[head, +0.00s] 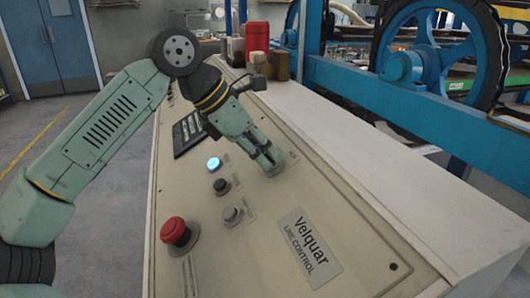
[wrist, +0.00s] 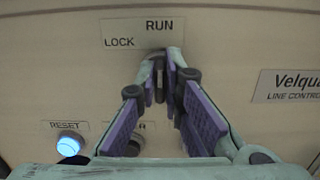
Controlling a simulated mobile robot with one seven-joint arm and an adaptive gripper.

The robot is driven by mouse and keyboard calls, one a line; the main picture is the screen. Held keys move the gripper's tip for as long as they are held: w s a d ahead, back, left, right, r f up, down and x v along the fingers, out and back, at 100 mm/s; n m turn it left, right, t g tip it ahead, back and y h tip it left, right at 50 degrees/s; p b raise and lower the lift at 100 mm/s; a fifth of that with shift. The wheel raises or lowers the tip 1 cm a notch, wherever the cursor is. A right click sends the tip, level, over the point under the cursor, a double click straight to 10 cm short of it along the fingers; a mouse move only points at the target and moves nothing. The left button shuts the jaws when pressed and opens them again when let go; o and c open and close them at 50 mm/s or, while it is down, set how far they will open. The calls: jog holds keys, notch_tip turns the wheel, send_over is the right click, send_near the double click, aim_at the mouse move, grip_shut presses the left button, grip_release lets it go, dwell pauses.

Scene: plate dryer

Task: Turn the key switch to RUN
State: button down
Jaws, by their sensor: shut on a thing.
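The key switch (wrist: 159,58) sits on the sloped beige control panel (head: 205,270), just below a label (wrist: 141,33) reading LOCK and RUN. In the wrist view its dark key stands roughly upright, below the word RUN; the fingers partly hide it and its exact angle is hard to tell. My gripper (wrist: 161,80) is shut on the key, one purple-padded finger on each side. In the head view my gripper (head: 268,159) reaches down to the panel and covers most of the switch; only its round base (head: 275,170) shows.
Left and below the switch are a lit blue RESET button (head: 214,163), a black button (head: 221,186), a grey knob (head: 233,214) and a red mushroom button (head: 175,232). A Velquar plate (head: 308,248) lies near the panel's lower right. Bottles (head: 257,38) stand behind my arm.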

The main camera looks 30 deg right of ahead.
jog(key=c, duration=1.7)
grip_release()
jog(key=v, duration=1.2)
jog(key=shift+a, duration=0.1)
